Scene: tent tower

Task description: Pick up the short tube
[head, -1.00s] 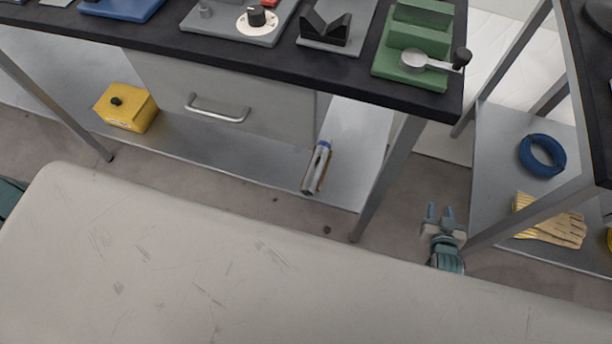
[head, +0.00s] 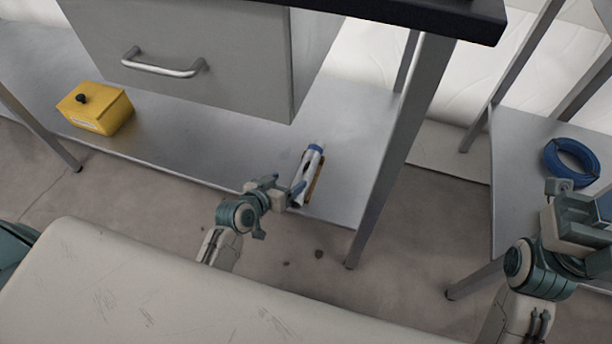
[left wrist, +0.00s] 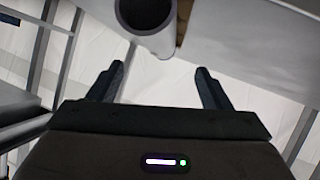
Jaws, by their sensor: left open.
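The short tube (head: 303,186) is pale grey with a blue band at its far end. It lies on the lower metal shelf (head: 230,160) under the workbench, against a brown piece (head: 315,184). My left gripper (head: 284,190) is at the tube's near end, open and empty. In the left wrist view the tube's hollow round end (left wrist: 146,14) is at the top, beyond the two spread fingertips (left wrist: 158,76). My right gripper (head: 580,218) is at the right edge, partly cut off; its jaws are not clear.
A yellow box (head: 95,108) with a black knob stands on the shelf at left. A grey drawer (head: 190,45) hangs above the shelf. A bench leg (head: 395,150) stands right of the tube. A blue coil (head: 570,160) lies on the right-hand shelf.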

